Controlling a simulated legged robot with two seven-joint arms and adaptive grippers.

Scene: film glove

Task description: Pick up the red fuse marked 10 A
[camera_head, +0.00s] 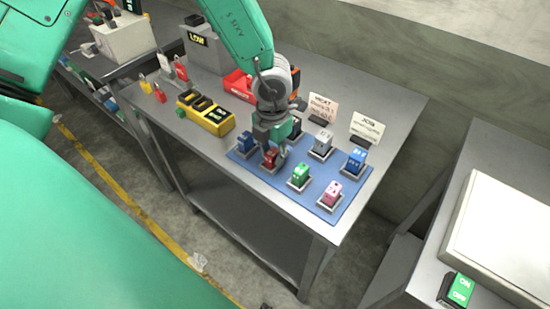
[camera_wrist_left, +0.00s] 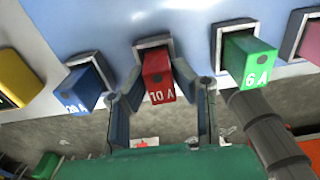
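The red fuse marked 10 A (camera_wrist_left: 158,80) stands in a grey socket on the blue panel, between a blue 20 A fuse (camera_wrist_left: 80,90) and a green 6 A fuse (camera_wrist_left: 254,62) in the left wrist view. In the head view the red fuse (camera_head: 270,158) is partly hidden by my left gripper (camera_head: 272,140). In the left wrist view that gripper (camera_wrist_left: 158,68) has one finger on each side of the red fuse. Gaps show beside its marked end; contact near the fingertips is unclear. My right gripper is out of view.
The blue panel (camera_head: 258,173) on the steel table also holds a pink fuse (camera_head: 332,194), a white fuse (camera_head: 321,142) and another blue fuse (camera_head: 355,160). Two cards (camera_head: 367,128) stand behind. A yellow block (camera_head: 213,120) stands to the left.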

